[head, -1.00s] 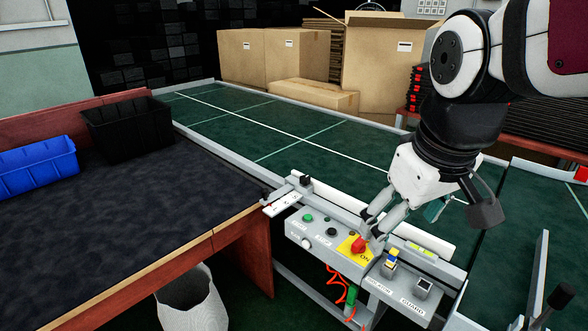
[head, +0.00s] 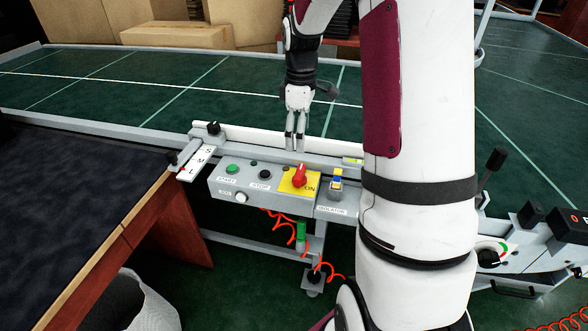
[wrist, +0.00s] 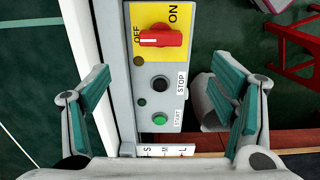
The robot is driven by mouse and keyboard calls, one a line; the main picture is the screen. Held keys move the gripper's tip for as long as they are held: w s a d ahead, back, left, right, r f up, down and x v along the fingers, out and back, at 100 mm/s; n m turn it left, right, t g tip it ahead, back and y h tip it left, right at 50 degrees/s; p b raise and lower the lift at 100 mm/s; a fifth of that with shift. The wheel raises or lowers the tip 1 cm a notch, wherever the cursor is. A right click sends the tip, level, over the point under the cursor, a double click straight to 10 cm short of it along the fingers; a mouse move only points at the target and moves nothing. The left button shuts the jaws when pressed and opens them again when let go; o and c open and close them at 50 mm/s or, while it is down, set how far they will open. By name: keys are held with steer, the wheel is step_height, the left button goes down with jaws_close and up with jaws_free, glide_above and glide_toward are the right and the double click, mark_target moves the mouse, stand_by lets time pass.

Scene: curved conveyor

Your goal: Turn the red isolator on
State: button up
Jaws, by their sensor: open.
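The red isolator knob (head: 299,175) sits on a yellow plate (head: 287,187) on the grey control panel, with ON printed at its lower right. In the wrist view the red knob (wrist: 160,37) shows its bar lying across the picture, with OFF by its left end and ON at upper right. My gripper (head: 294,146) points down just behind the knob in the head view, apart from it as far as I can tell. In the wrist view my gripper (wrist: 160,82) has its fingers spread wide, with nothing between them but the panel beyond.
A green START button (head: 232,169) and a black STOP button (head: 264,174) sit left of the knob. A blue-and-yellow switch (head: 336,181) sits right of it. The green conveyor (head: 220,95) runs behind. A dark table (head: 70,200) stands at left. My arm hides the panel's right part.

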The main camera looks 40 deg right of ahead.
mark_target(300, 171)
step_height(300, 171, down, 13)
steer(key=shift+r+b, duration=0.1)
steer(key=shift+b, duration=0.85)
steer(key=c, duration=1.2)
